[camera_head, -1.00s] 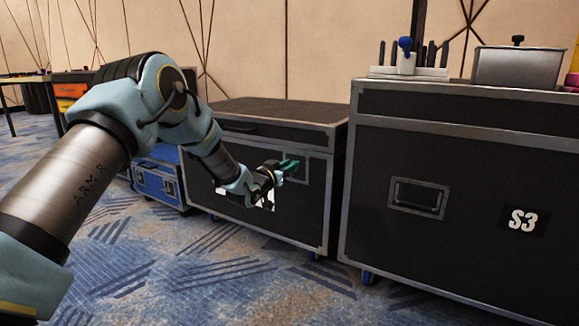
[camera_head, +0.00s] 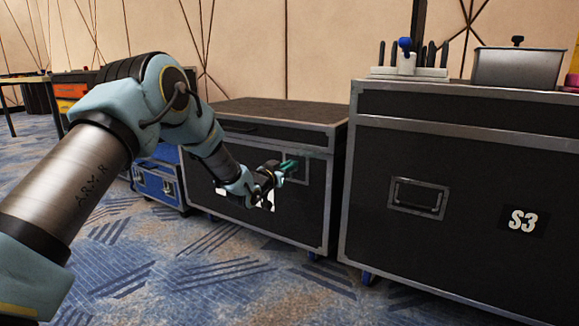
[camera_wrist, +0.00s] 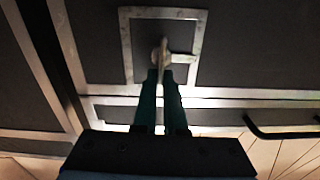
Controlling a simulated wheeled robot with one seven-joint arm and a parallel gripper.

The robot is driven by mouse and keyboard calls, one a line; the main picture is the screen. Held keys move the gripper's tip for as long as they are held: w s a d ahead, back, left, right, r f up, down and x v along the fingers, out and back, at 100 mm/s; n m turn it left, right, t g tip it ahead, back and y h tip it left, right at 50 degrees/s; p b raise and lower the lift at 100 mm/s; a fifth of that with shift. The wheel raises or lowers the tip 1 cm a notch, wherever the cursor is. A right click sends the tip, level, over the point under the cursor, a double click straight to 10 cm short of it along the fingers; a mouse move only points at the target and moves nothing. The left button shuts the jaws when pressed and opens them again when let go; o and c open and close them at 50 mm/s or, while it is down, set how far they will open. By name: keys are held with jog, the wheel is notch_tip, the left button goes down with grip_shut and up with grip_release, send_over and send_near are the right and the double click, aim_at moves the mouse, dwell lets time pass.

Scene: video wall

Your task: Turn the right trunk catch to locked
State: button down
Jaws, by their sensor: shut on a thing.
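The trunk (camera_head: 310,215) is a black case with metal edges, in the middle of the head view. The right catch has a square metal plate (camera_wrist: 196,50) on the trunk's front, and a pale slim catch lever (camera_wrist: 162,54) stands in it. My gripper (camera_wrist: 161,75) has two green fingers shut on the lever, one on each side. In the head view my gripper (camera_head: 289,166) reaches the plate from the left and hides most of the catch. The lever's outer end is between the fingertips. I cannot read a locked mark.
A taller black case marked S3 (camera_head: 460,200) stands close on the right, with a tool rack (camera_head: 405,71) and a metal tin (camera_head: 518,67) on top. A blue case (camera_head: 155,182) stands to the left. Carpet in front is clear.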

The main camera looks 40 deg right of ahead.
jog(key=m, duration=0.2)
jog(key=s+m, duration=0.1)
jog(key=m, duration=0.5)
jog(key=shift+s+d+f+b, duration=0.2)
jog(key=shift+f+b, duration=0.1)
jog(key=shift+f, duration=0.1)
jog(key=m, duration=0.4)
jog(key=shift+s+f+b, duration=0.2)
jog(key=shift+f+b, duration=0.1)
jog(key=m, duration=0.2)
jog(key=m+b, duration=0.1)
jog(key=m, duration=0.2)
jog(key=shift+f, duration=0.4)
jog(key=c, duration=1)
grip_release()
